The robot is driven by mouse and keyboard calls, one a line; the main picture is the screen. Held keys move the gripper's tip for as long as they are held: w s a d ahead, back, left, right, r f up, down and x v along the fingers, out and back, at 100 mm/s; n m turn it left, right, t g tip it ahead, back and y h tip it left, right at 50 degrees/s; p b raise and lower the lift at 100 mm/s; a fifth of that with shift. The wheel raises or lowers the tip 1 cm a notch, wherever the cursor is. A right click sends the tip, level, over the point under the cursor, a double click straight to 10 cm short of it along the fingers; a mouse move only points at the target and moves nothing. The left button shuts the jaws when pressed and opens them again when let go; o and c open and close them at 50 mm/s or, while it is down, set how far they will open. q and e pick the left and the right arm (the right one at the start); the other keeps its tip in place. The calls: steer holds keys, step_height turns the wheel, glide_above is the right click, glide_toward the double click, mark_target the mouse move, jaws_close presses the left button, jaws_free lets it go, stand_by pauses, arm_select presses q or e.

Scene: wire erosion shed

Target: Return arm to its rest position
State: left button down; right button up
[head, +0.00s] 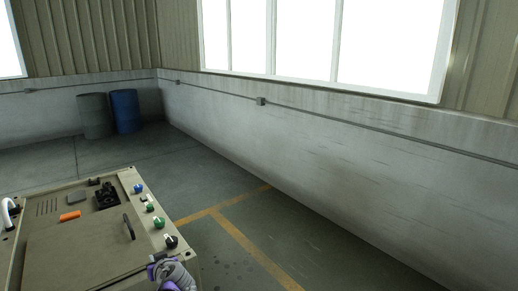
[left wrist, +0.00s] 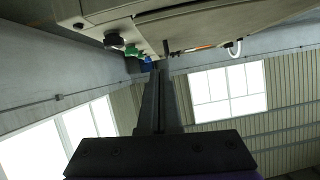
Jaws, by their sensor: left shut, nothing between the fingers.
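My left gripper (head: 158,264) shows at the bottom of the head view, grey and purple, beside the front right corner of the beige machine cabinet (head: 85,245). In the left wrist view, its dark fingers (left wrist: 160,72) are together with nothing between them. Their tips point towards the cabinet's edge (left wrist: 195,22), where a black knob and green and blue knobs show. I cannot tell whether the tips touch the cabinet. My right gripper is in neither view.
The cabinet top carries an orange object (head: 69,216), a black handle (head: 129,227) and a row of knobs (head: 159,222). A blue barrel (head: 126,111) and a grey-green barrel (head: 95,116) stand at the far wall. The floor right of the cabinet, with yellow lines (head: 245,240), is clear.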

arm_select(q)
steer(key=s+d+f+m+g+h, duration=0.1)
steer(key=s+d, duration=0.4)
steer(key=s, duration=0.6)
steer(key=s+d+f+m+g+h, duration=0.2)
steer(key=s+d, duration=0.4)
steer(key=s, duration=0.6)
steer(key=s+d+f+m+g+h, duration=0.1)
steer(key=s+d+f+m+h, duration=0.2)
steer(key=s, duration=0.9)
steer(key=d+h, duration=0.2)
steer(key=shift+d+f+m+h, duration=0.2)
steer(key=shift+m+h, duration=0.1)
steer(key=shift+m, duration=0.1)
steer(key=shift+w, duration=0.1)
